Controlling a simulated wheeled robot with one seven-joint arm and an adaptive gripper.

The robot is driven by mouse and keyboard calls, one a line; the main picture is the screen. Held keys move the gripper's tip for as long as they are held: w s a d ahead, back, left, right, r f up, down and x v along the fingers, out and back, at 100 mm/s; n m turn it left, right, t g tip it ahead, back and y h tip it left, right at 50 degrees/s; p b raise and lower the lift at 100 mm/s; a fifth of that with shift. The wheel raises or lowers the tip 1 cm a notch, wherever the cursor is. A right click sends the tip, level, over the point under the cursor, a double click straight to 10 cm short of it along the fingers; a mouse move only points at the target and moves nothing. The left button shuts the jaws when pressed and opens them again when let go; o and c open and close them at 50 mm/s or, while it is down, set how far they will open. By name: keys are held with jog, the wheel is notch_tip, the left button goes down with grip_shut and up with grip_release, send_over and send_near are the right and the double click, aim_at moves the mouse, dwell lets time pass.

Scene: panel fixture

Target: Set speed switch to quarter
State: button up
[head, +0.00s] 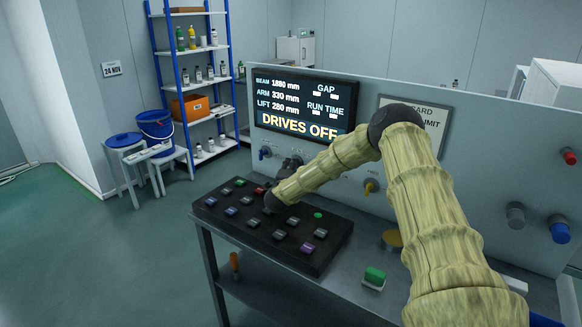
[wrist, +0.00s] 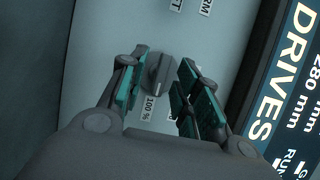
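In the wrist view a dark grey rotary switch (wrist: 158,73) sits on the pale panel, with a "100 %" label (wrist: 150,108) next to it. Its grip bar runs roughly up and down the picture; I cannot tell which label it points to. My gripper (wrist: 161,64) is open, with one teal-padded finger on each side of the switch. A gap shows on the right; contact on the left is unclear. In the head view my gripper (head: 291,164) is at the panel below the display, and the switch is hidden behind it.
A display (head: 305,106) reads "DRIVES OFF". A blue knob (head: 265,152) is left of my gripper and a yellow knob (head: 370,187) is right of it. A button console (head: 272,222) lies below my arm. A green button box (head: 374,278) stands on the bench.

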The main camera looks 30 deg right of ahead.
jog(key=shift+w+d, duration=0.2)
jog(key=shift+w, duration=0.05)
jog(key=shift+c, duration=0.2)
grip_shut()
jog(key=shift+r+n, duration=0.1)
jog(key=shift+n, duration=0.7)
jog(key=shift+w+a+n+g+p, duration=0.1)
jog(key=shift+n+g+p, duration=1.8)
jog(key=shift+n, duration=1.05)
jog(key=shift+w+a+n+g+p, duration=0.1)
jog(key=shift+n+g+p, duration=1.75)
jog(key=shift+n, duration=1.1)
jog(key=shift+s, duration=0.1)
